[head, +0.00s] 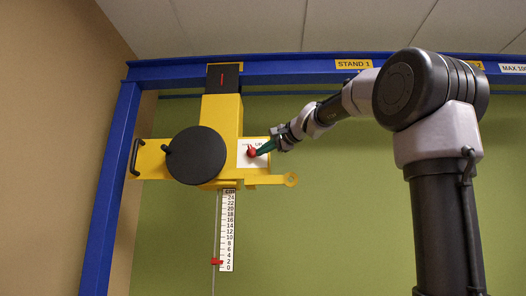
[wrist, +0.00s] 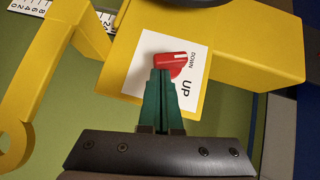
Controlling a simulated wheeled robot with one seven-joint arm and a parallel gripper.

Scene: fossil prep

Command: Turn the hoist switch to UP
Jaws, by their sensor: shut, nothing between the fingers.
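The hoist switch is a red knob (wrist: 172,59) on a white plate (wrist: 146,80) with the words DOWN and UP. A white mark on the knob's end points toward DOWN. In the head view the red knob (head: 251,152) shows on the yellow hoist (head: 222,120). My gripper (wrist: 162,72) has its green fingers shut with nothing between them. Their tips overlap the knob's near edge in the wrist view and hide part of it; I cannot tell whether they touch it. In the head view my gripper (head: 259,152) comes to the knob from the right.
A black round disc (head: 197,156) with a handle sits left of the plate. A scale (head: 228,230) with a red pointer (head: 216,262) near 2 hangs below. A yellow eyelet arm (head: 290,179) juts out right, below my gripper. A blue frame (head: 118,150) surrounds the hoist.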

